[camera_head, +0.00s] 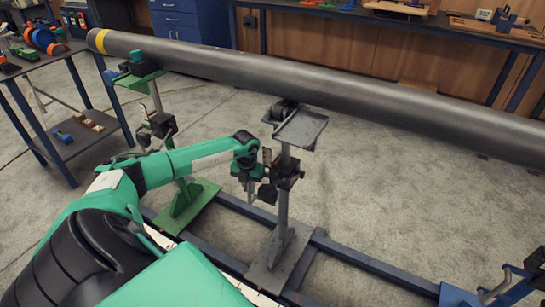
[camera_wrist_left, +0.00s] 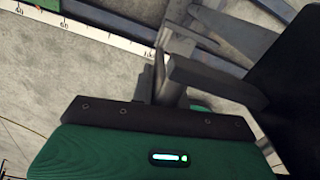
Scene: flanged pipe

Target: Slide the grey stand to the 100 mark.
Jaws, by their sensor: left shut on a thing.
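The grey stand (camera_head: 283,206) is upright on the blue rails, with a flat grey base, a slim post, a dark clamp block at mid-height and a roller head (camera_head: 300,128) beneath the long pipe (camera_head: 300,90). My left gripper (camera_head: 266,180) is at the post's left side, at the height of the clamp block, shut on part of the stand. The exact grip is hard to see. In the left wrist view, the fingers (camera_wrist_left: 168,75) hide much of the stand. A white scale (camera_wrist_left: 95,32) runs at upper left there; the 100 mark is not readable.
A green stand (camera_head: 188,195) stands on the rails (camera_head: 225,262) to the left, under the pipe's yellow-banded end. A side table (camera_head: 35,75) is at far left and a workbench (camera_head: 420,25) behind. A blue fixture (camera_head: 460,294) is at the lower right.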

